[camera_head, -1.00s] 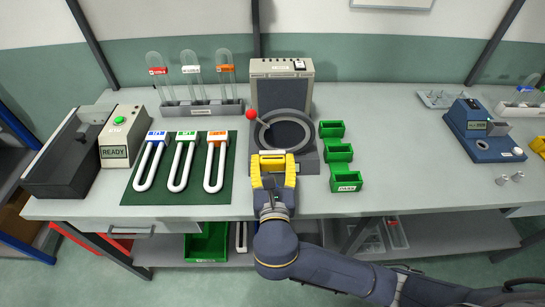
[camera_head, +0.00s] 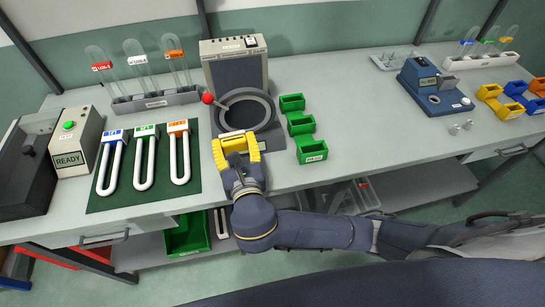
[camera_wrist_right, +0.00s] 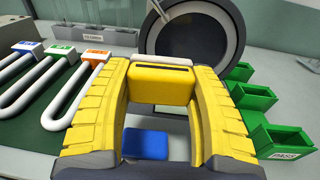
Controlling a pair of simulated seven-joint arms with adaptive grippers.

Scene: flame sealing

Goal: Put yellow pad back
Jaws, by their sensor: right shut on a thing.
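The yellow pad (camera_wrist_right: 160,84) is a yellow block with a dark slot on its top, seen in the right wrist view between my right fingertips. My right gripper (camera_head: 236,147) has yellow, ridged fingers and is shut on the pad from both sides. In the head view the pad is hard to tell apart from the yellow fingers. A small blue block (camera_wrist_right: 145,144) shows between the fingers in the wrist view; what it belongs to is unclear. My left gripper is not in view.
Green bins (camera_head: 301,124) stand just right of the ring stand. Looped tubes lie on a green mat (camera_head: 193,195) to the left. A tube rack (camera_head: 157,99) is behind them. A blue device (camera_head: 434,87) and yellow trays (camera_head: 490,92) are far right. The table between is mostly clear.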

